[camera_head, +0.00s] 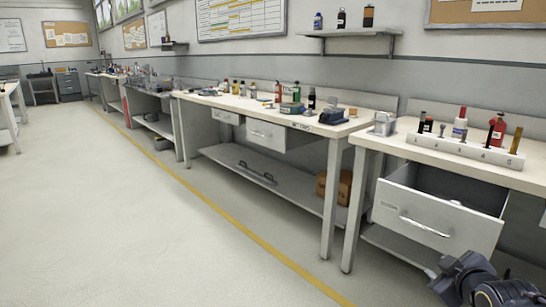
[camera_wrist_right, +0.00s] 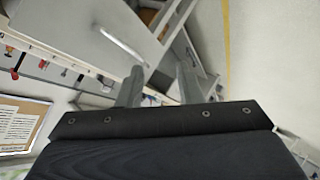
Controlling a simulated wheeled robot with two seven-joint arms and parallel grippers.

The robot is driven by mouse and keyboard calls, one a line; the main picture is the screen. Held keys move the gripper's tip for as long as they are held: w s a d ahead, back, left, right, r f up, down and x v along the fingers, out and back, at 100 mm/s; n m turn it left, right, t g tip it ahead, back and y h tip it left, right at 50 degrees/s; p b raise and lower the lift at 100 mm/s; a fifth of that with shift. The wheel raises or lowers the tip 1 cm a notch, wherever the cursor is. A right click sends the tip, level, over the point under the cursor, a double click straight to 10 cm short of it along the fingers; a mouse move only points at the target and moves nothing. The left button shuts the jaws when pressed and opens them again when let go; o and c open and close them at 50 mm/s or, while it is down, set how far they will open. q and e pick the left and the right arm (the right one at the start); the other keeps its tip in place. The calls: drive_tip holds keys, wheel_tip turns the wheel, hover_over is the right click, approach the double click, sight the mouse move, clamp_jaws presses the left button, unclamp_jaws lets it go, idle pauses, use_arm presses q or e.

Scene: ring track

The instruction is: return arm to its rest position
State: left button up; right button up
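My right arm comes in at the bottom right of the head view, its dark gripper (camera_head: 434,281) low and in front of the near workbench. In the right wrist view the two fingers of this gripper (camera_wrist_right: 157,80) stand apart with nothing held between them. The pulled-out white drawer (camera_head: 432,224) of the near bench is above and left of the gripper in the head view. Its handle (camera_wrist_right: 122,46) lies beyond the fingertips in the right wrist view, apart from them. My left gripper is in neither view.
The near bench (camera_head: 390,139) carries a white holder (camera_head: 462,150) with bottles and a grey container (camera_head: 384,124). A longer bench (camera_head: 240,103) with bottles and tools stands to its left. Open floor (camera_head: 110,220) with a yellow line (camera_head: 215,207) lies at left.

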drive_tip(key=s+a+f+m+g+y, duration=0.35)
drive_tip(key=s+a, duration=0.55)
drive_tip(key=s, duration=0.3)
drive_tip(key=s+a+f+m+g+y, duration=0.3)
drive_tip(key=s+a+m, duration=0.2)
drive_tip(key=s+a, duration=0.5)
wheel_tip(320, 180, up, 35)
drive_tip(key=s+d+p, duration=0.1)
drive_tip(key=s+p, duration=0.1)
drive_tip(key=p, duration=3.3)
drive_tip(key=shift+d+p, duration=0.3)
drive_tip(key=shift+n+h, duration=0.25)
